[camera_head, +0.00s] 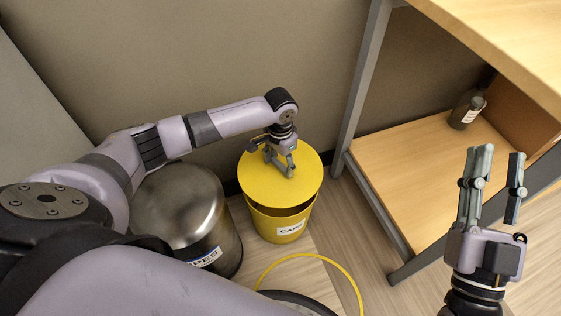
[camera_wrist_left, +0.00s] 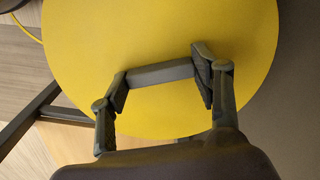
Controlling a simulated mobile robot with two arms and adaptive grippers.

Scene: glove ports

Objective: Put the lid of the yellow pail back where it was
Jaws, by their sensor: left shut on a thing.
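The yellow pail (camera_head: 265,222) with a "CAPS" label stands on the floor in the head view. Its round yellow lid (camera_head: 304,186) is over the mouth. A dark gap shows between lid and rim at the front right, so the lid is not flush there. My left gripper (camera_head: 281,163) is shut on the lid's grey handle, which shows as a bar in the left wrist view (camera_wrist_left: 160,74). The lid (camera_wrist_left: 160,30) fills much of that view. My right gripper (camera_head: 500,165) is open and empty, raised at the right, away from the pail.
A metal bin (camera_head: 180,210) with a partly hidden label stands left of the pail. A wooden shelf unit (camera_head: 400,185) with grey legs is at the right, holding a dark bottle (camera_head: 467,109). A yellow cable (camera_head: 310,256) curves over the floor in front. A wall rises behind.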

